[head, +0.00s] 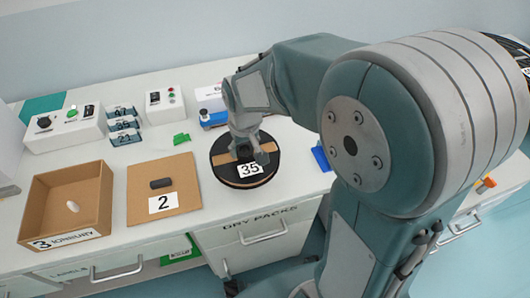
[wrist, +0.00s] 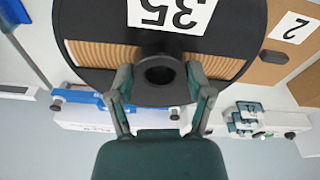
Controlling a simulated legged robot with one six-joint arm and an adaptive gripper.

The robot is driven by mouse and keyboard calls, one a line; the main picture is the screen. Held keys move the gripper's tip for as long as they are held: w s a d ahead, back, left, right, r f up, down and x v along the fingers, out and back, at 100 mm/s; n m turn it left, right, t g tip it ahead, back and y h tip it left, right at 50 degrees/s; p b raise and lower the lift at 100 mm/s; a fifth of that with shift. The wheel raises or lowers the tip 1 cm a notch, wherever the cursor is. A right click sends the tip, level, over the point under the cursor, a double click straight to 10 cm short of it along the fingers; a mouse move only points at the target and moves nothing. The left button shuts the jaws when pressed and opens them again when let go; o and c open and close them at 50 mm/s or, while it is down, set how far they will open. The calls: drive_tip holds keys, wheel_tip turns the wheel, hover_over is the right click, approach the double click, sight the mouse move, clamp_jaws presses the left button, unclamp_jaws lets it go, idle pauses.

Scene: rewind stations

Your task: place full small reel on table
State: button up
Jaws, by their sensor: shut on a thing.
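A black round reel (head: 233,177) with a tan band and a "35" label is at the front of the white table (head: 215,211). In the wrist view the reel (wrist: 90,20) fills the upper part, with its dark central hub (wrist: 160,74) between my fingers. My gripper (head: 247,155) points down onto the reel's middle, and in the wrist view my gripper (wrist: 160,85) is shut on the hub. The reel looks roughly level. I cannot tell whether it touches the tabletop or hangs just above it.
Left of the reel lies a cardboard square (head: 182,170) marked 2 with a dark piece on it. Further left is an open box (head: 97,185) marked 3. A blue item (head: 321,158) lies to the right.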

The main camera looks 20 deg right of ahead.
sight(269, 143)
drive_tip(key=d, duration=0.1)
drive_tip(key=w+d+f, duration=0.1)
drive_tip(key=d, duration=0.1)
drive_tip(key=w+d, duration=0.1)
drive_tip(key=shift+w+d+f, duration=0.15)
drive_tip(key=shift+d+f, duration=0.15)
drive_tip(key=shift+d, duration=0.05)
drive_tip(key=d+f, duration=0.1)
drive_tip(key=w+d+f, duration=0.2)
drive_tip(key=f, duration=0.1)
drive_tip(key=shift+d, duration=0.1)
drive_tip(key=shift+w+a+f, duration=0.35)
drive_tip(key=shift+a+f, duration=0.05)
drive_tip(key=shift+f, duration=0.3)
drive_tip(key=f, duration=0.1)
drive_tip(key=d+f, duration=0.1)
drive_tip(key=f, duration=0.1)
drive_tip(key=shift+w+f, duration=0.1)
drive_tip(key=shift+f, duration=0.05)
drive_tip(key=shift+d, duration=0.2)
drive_tip(key=o, duration=1)
drive_tip(key=shift+a+f, duration=0.1)
drive_tip(key=shift+a, duration=0.05)
drive_tip(key=o, duration=0.3)
drive_tip(key=shift+a, duration=0.35)
drive_tip(key=shift+d, duration=0.3)
